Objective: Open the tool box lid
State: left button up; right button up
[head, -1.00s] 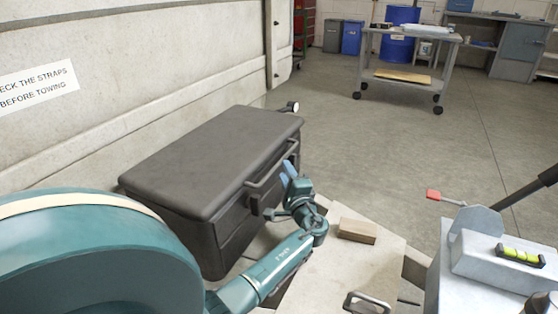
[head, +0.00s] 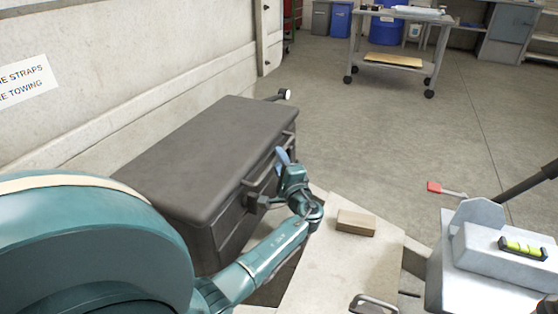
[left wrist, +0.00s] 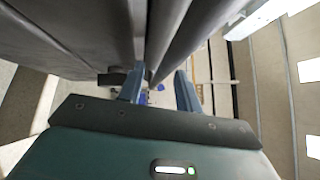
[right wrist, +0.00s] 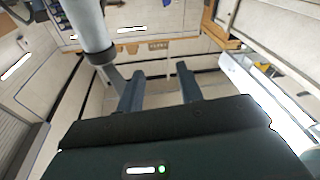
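The dark grey tool box (head: 215,160) stands against the trailer wall at the left in the head view, its lid (head: 205,145) shut. A bar handle (head: 258,178) runs along its front. My left gripper (head: 282,156) is at the front of the box beside the handle. In the left wrist view, its two blue fingers (left wrist: 160,90) are apart, and a grey bar, seemingly the handle, runs close to the gap between them. Contact cannot be made out. My right gripper (right wrist: 160,88) is open and empty in the right wrist view, away from the box.
A wooden block (head: 356,222) lies on the pale board (head: 335,262) beside my left forearm. A spirit level (head: 522,248) lies on a light grey housing at the right. A red-ended brush (head: 436,187) lies near it. A wheeled cart (head: 395,62) stands far back on open floor.

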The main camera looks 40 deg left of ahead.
pick_arm(q)
grip_shut()
dwell(0.5)
